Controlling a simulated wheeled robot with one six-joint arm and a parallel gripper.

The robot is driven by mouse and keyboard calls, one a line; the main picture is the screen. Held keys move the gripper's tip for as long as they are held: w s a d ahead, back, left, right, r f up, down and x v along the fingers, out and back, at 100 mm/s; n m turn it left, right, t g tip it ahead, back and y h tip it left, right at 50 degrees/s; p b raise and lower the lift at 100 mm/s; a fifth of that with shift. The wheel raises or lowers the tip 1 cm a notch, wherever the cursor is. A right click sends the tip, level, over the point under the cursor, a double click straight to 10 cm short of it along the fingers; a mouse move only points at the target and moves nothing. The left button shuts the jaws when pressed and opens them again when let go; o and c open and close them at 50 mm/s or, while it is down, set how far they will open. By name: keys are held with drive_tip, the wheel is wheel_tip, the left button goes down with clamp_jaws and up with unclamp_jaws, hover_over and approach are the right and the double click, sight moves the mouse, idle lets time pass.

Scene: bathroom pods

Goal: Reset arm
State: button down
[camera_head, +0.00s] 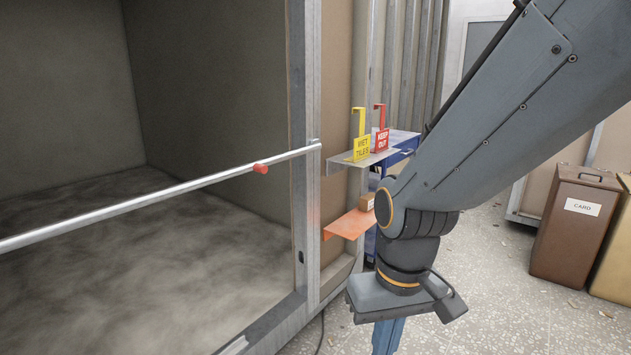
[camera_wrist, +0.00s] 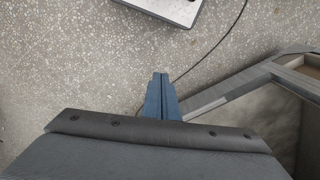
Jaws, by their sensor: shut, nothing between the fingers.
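My gripper (camera_head: 385,338) hangs at the end of my arm in the head view, pointing down beside the pod's front corner. Its fingertips are cut off by the bottom edge there. In the wrist view its blue fingers (camera_wrist: 160,80) are together over the speckled floor, with nothing between them. My arm comes in from the upper right and bends at the elbow-like joint above the gripper.
A metal rail (camera_head: 150,200) with a red knob (camera_head: 261,168) crosses the pod opening. An orange shelf (camera_head: 350,224) juts out below. A brown card bin (camera_head: 575,228) stands right. Speckled floor (camera_head: 510,300) is open between.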

drive_tip(key=s+d+r+m+p, duration=0.2)
drive_tip(key=d+r+p, duration=0.7)
drive_tip(key=r+p, duration=0.2)
drive_tip(key=shift+s+h+p, duration=0.15)
drive_tip(key=shift+h+p, duration=0.15)
drive_tip(key=shift+p, duration=0.8)
